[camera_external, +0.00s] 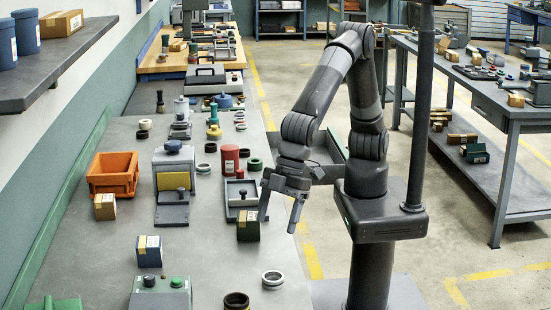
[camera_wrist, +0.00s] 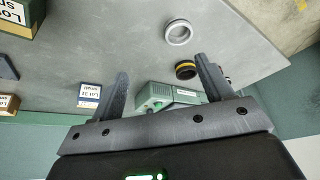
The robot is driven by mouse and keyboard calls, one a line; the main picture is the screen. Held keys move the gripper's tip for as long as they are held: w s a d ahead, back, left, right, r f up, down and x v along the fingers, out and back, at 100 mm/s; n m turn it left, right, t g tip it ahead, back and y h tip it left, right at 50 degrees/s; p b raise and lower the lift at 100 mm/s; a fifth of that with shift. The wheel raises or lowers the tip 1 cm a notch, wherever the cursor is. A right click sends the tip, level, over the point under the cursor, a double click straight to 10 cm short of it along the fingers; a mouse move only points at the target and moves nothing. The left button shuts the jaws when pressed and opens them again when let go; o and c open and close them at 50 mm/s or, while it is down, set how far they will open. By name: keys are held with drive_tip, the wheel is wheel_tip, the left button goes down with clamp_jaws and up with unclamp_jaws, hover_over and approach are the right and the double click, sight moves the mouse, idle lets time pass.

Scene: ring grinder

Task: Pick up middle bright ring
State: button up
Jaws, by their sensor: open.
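A bright silver-grey ring (camera_external: 272,279) lies flat on the grey workbench, near the front right edge in the external view. It also shows in the wrist view (camera_wrist: 178,32), beyond my fingertips and clear of them. A dark ring (camera_external: 237,301) lies close by, to its lower left. In the wrist view this dark ring (camera_wrist: 186,70) has a yellowish band and sits between my fingers in the picture. My gripper (camera_external: 278,222) is open and empty, fingers down, above the bench's right edge and farther back than the bright ring. Which ring counts as the middle one is unclear.
A green-topped box (camera_external: 160,292) stands left of the dark ring. A dark green carton (camera_external: 248,224) stands just left of my gripper. A blue carton (camera_external: 149,251), an orange bin (camera_external: 113,174) and a red cylinder (camera_external: 230,160) stand farther off. Bare bench surrounds the bright ring.

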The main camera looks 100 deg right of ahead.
drive_tip(key=s+a+f, duration=0.2)
drive_tip(key=a, duration=0.1)
hover_over(274, 271)
drive_tip(key=s, duration=0.2)
drive_tip(key=shift+n, duration=0.3)
drive_tip(key=f, duration=0.5)
drive_tip(key=shift+w, duration=0.25)
drive_tip(key=x, duration=0.5)
drive_tip(key=shift+w+a+r, duration=0.1)
drive_tip(key=shift+a, duration=0.1)
drive_tip(key=c, duration=1.1)
drive_tip(key=shift+r, duration=0.15)
drive_tip(key=shift+c, duration=0.2)
